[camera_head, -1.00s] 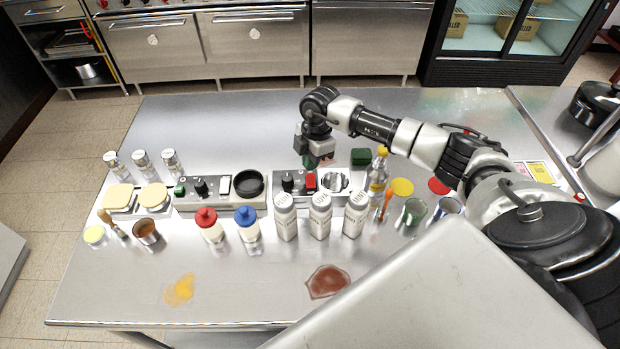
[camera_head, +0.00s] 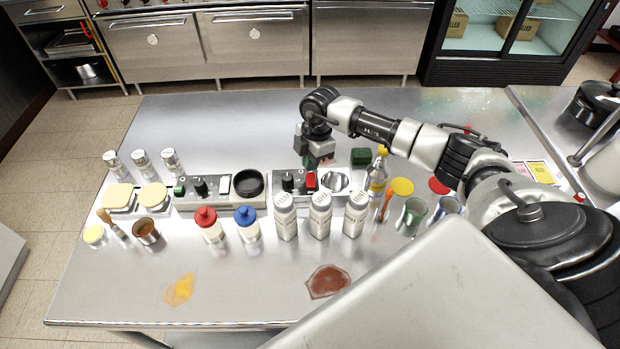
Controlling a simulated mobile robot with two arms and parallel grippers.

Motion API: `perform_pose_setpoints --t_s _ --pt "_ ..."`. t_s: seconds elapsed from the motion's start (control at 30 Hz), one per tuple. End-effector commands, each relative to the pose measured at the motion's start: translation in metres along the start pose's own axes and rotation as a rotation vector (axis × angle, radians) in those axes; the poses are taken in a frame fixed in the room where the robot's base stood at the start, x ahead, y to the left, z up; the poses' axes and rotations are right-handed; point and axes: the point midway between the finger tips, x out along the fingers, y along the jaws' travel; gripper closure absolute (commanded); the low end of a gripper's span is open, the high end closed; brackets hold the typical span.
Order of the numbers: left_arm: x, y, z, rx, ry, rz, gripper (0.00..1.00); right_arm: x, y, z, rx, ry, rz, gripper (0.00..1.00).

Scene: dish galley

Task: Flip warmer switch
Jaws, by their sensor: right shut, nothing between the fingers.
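Two low metal warmer units stand side by side on the steel counter. The left unit (camera_head: 222,203) has a green switch (camera_head: 179,190), a black knob (camera_head: 200,187) and a round black dish (camera_head: 249,183). The right unit (camera_head: 276,187) has a black knob (camera_head: 289,182), a red switch (camera_head: 311,181) and a round silver top (camera_head: 335,181). My right gripper (camera_head: 319,164) is shut and empty, pointing down just above and behind the red switch. I cannot tell whether its tips touch the unit. My left gripper is not in view.
White shaker bottles (camera_head: 320,217) stand close in front of the right unit. Red-capped (camera_head: 210,227) and blue-capped (camera_head: 247,226) bottles stand left of them. A green box (camera_head: 361,157) and an oil bottle (camera_head: 377,178) stand to the right. The counter behind the units is clear.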

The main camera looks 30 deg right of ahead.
Motion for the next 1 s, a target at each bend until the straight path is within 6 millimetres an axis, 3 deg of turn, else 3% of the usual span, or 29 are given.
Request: perform_pose_setpoints --t_s 1.0 --pt "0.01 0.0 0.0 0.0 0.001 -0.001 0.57 0.016 0.0 0.002 0.0 0.0 -0.001 1.0"
